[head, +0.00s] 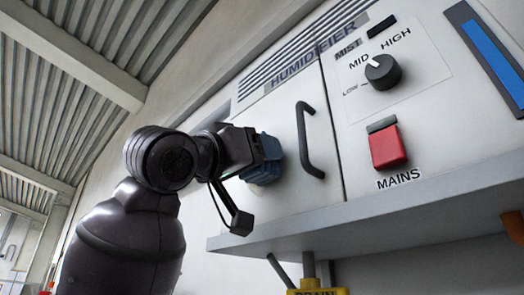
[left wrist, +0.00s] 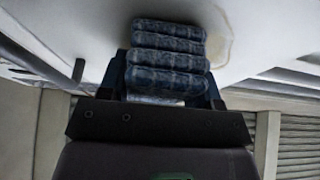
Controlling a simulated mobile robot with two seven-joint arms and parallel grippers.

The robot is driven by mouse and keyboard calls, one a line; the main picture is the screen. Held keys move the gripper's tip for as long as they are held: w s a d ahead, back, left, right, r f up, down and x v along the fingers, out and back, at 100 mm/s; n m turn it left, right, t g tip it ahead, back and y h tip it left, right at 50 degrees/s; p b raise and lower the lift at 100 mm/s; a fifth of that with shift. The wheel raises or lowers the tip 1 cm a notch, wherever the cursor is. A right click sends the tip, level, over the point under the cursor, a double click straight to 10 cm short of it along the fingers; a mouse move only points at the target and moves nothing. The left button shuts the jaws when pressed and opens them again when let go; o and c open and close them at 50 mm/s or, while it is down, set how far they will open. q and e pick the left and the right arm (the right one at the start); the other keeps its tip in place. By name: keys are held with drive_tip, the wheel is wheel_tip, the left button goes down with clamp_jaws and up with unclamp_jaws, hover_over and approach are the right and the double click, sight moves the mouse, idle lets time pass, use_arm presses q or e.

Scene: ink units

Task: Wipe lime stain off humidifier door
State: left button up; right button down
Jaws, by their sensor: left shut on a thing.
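The white humidifier door (head: 285,118) has a black bar handle (head: 308,140) near its right edge. My left gripper (head: 256,156) is in front of the door, left of the handle, shut on a folded blue cloth (head: 268,160). In the left wrist view the ribbed cloth (left wrist: 167,62) sits between the fingers, against or very close to the door; I cannot tell whether it touches. A pale tan-edged lime stain (left wrist: 219,47) shows on the door beside the cloth's right side in that view, partly hidden by the cloth. My right gripper is not in view.
Right of the door, a panel carries a black mist knob (head: 382,71) and a red mains switch (head: 388,147). A grey ledge (head: 400,205) juts out below the cabinet. A yellow drain label (head: 316,291) and a pipe show under it.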

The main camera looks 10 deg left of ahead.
use_arm(q)
drive_tip(key=shift+w+a+p, duration=0.2)
drive_tip(key=shift+w+a, duration=0.65)
drive_tip(key=shift+a, duration=0.2)
drive_tip(key=shift+w+a+p, duration=0.15)
drive_tip(key=shift+w+a, duration=0.65)
drive_tip(key=shift+a, duration=0.2)
drive_tip(key=shift+s+d+r+b, duration=0.25)
drive_tip(key=shift+s+d+b, duration=0.1)
drive_tip(key=shift+s+d, duration=0.45)
drive_tip(key=shift+s+d+r+b, duration=0.3)
drive_tip(key=shift+s+d, duration=0.35)
drive_tip(key=shift+d, duration=0.35)
drive_tip(key=shift+s+d+r+b, duration=0.25)
drive_tip(key=shift+s+d+b, duration=0.1)
drive_tip(key=shift+s+d, duration=0.45)
drive_tip(key=shift+w+d, duration=0.1)
drive_tip(key=shift+w, duration=0.05)
